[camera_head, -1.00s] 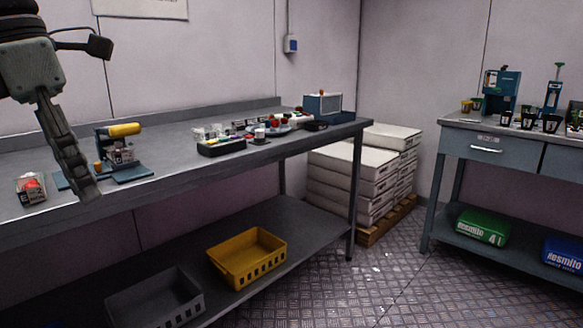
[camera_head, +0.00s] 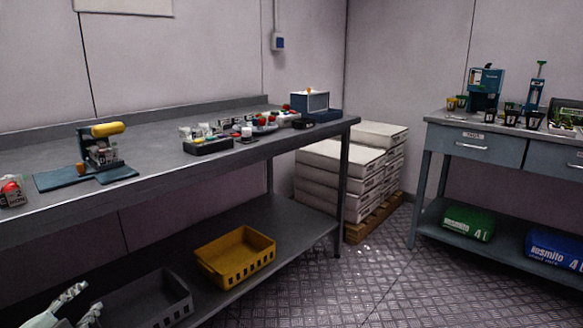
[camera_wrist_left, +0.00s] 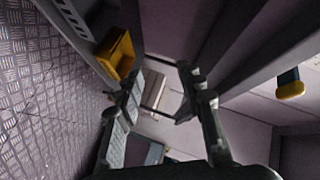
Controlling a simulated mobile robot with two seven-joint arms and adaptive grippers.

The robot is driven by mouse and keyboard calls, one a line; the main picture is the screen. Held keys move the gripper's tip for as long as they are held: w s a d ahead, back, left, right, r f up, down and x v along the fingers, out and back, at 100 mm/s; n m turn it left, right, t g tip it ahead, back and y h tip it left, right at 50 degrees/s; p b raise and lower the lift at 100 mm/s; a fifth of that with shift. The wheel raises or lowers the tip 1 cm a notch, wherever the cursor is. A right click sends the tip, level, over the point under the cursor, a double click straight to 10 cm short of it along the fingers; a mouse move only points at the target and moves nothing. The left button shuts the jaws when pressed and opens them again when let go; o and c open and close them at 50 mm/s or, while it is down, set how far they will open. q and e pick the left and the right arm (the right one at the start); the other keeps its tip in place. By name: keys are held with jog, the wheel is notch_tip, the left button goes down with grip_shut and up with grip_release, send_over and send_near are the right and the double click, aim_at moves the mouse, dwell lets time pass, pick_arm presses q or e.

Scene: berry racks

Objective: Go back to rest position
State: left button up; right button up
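My left gripper (camera_head: 87,298) shows at the bottom left corner of the head view, low in front of the long grey workbench (camera_head: 160,186). In the left wrist view the same gripper (camera_wrist_left: 160,76) has its two fingers spread apart with nothing between them. The rest of my left arm is outside the head view. My right gripper is in neither view.
A yellow crate (camera_head: 236,258) and a grey crate (camera_head: 150,301) stand on the bench's lower shelf, close to the left gripper. Stacked white boxes (camera_head: 340,160) stand beyond the bench. A second table (camera_head: 500,146) stands right. Open floor (camera_head: 330,290) lies between.

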pick_arm(q)
jog(key=s+d+f+n+g+y, duration=0.2)
jog(key=s+f+n+g, duration=0.4)
jog(key=f, duration=0.6)
jog(key=s+d+f+n+g+h, duration=0.3)
jog(key=s+d+f+g, duration=0.2)
jog(key=s+d+f, duration=0.9)
jog(key=s+d, duration=0.1)
jog(key=s, duration=0.2)
jog(key=shift+s+d+g, duration=0.3)
jog(key=shift+g, duration=0.1)
jog(key=shift+f, duration=0.1)
